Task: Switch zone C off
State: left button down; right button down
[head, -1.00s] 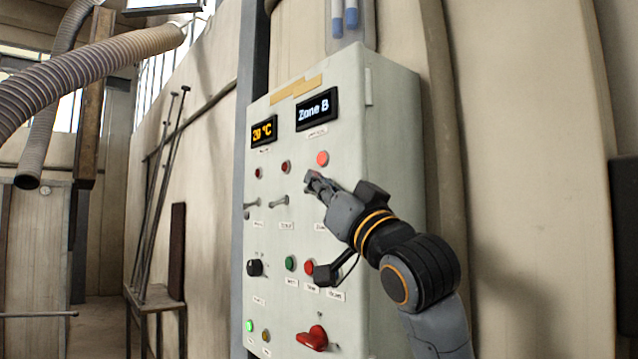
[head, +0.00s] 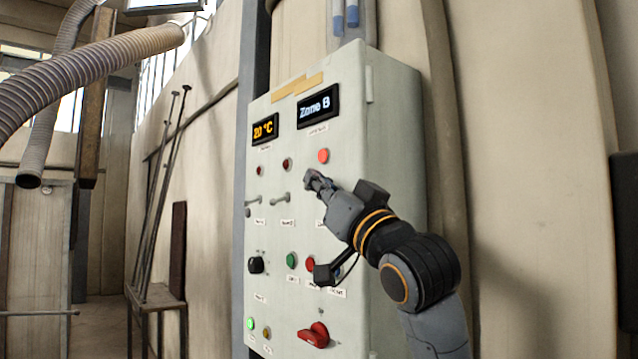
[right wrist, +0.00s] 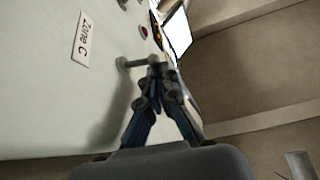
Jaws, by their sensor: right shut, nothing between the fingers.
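The grey-green control cabinet (head: 390,130) stands against the wall in the head view. The "Zone C" label (right wrist: 83,40) shows in the right wrist view, with a metal lever (right wrist: 132,63) beside it. My right gripper (head: 313,180) is shut and empty at the right-hand switch position, and it hides that lever in the head view. In the right wrist view its fingertips (right wrist: 160,72) are at the lever's free end; I cannot tell whether they touch. The lamp above the gripper (head: 323,156) glows red. My left gripper is not in view.
Another lever (head: 281,198) and two dark red lamps (head: 287,164) are left of the gripper. Displays read "20 °C" (head: 264,129) and "Zone B" (head: 318,107). A black knob (head: 256,265), a green button (head: 291,260) and a red rotary handle (head: 314,335) are below.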

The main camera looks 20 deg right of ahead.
jog(key=shift+a+f+b, duration=0.15)
jog(key=shift+f+b, duration=0.25)
jog(key=shift+f, duration=0.2)
